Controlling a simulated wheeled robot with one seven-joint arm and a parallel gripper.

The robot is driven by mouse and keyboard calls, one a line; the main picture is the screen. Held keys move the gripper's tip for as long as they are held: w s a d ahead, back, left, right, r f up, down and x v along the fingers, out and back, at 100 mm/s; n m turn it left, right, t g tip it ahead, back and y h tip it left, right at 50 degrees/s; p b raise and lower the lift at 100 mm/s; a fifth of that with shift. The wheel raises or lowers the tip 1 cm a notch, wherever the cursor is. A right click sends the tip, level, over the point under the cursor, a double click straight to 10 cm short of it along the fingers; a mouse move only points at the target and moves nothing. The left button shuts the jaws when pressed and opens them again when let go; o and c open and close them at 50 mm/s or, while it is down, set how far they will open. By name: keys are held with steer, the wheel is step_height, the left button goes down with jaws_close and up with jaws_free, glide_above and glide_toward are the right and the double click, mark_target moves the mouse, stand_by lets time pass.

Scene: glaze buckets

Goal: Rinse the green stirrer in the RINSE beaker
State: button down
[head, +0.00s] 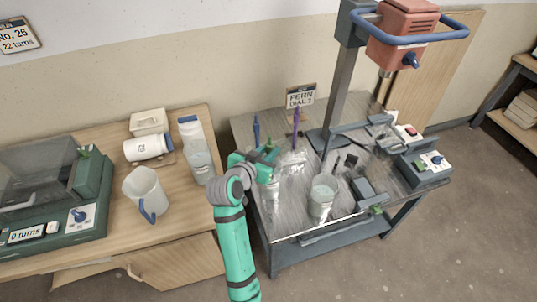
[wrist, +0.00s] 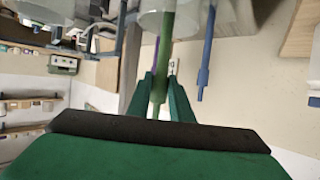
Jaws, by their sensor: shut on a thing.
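My gripper (head: 262,166) is over the left part of the grey worktable. In the wrist view its two fingers (wrist: 162,98) are shut on the green stirrer (wrist: 161,85). The stirrer's top shows as a small green piece in the head view (head: 269,147). In the wrist view the stirrer runs up the picture to a pale, translucent beaker (wrist: 165,24); I cannot tell whether its end is inside or in front. In the head view a clear beaker (head: 272,200) stands just below my gripper, and another (head: 322,196) stands to the right. I can read no RINSE label.
A blue stirrer (head: 256,130) and a purple stirrer (head: 296,122) stand upright behind my gripper, near the dial sign (head: 300,96). A white bottle (head: 194,150) and a jug (head: 146,190) stand on the left wooden bench.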

stand_by(0.4)
steer(key=shift+f, duration=1.15)
steer(key=shift+r, duration=0.1)
steer(key=shift+r, duration=1.25)
steer(key=shift+f, duration=1.35)
